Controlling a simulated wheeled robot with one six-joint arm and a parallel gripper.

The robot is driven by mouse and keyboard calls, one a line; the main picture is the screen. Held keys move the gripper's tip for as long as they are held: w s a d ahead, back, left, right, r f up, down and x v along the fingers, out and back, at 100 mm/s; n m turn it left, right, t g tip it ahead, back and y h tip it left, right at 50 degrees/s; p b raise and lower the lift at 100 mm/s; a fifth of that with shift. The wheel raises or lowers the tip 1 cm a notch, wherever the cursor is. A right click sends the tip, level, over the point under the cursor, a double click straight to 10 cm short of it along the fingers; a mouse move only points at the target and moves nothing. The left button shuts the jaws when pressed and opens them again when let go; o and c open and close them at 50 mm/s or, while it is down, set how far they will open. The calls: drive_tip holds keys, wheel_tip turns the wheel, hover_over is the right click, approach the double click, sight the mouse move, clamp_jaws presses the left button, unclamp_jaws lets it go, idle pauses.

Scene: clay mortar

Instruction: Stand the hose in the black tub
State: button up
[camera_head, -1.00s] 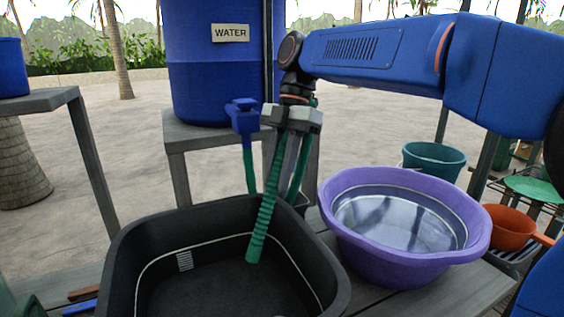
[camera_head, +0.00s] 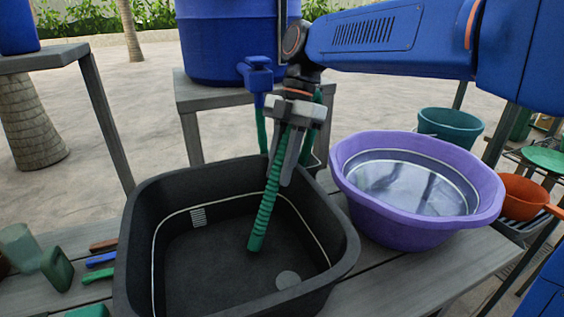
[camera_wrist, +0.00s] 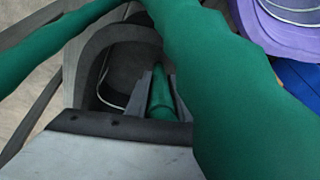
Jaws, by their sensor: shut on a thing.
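The green ribbed hose (camera_head: 268,198) hangs down from my gripper (camera_head: 283,165), which is shut on it. Its lower end is inside the black tub (camera_head: 345,235), over the tub floor; I cannot tell whether it touches the floor. The hose leans slightly, its foot to the left. The other part of the hose loops up behind the gripper toward the blue tap (camera_head: 257,75). In the wrist view the hose (camera_wrist: 235,90) fills much of the right side, and a short piece of it shows between the fingers (camera_wrist: 160,98). The black tub (camera_wrist: 92,60) lies beyond.
A purple basin (camera_head: 400,225) with clear liquid stands right of the tub. A blue barrel (camera_head: 228,45) stands behind. A teal bucket (camera_head: 450,128) and an orange pot (camera_head: 522,197) are at right. Small tools (camera_head: 101,259) and green containers (camera_head: 57,268) lie at left.

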drive_tip(key=o, duration=1.8)
drive_tip(key=shift+s+a+v, duration=0.1)
drive_tip(key=shift+s+v, duration=0.05)
drive_tip(key=shift+v, duration=2.55)
drive_tip(key=shift+s+a+v, duration=0.1)
drive_tip(key=shift+s+v, duration=0.1)
drive_tip(key=shift+v, duration=2.5)
drive_tip(key=shift+r, duration=0.2)
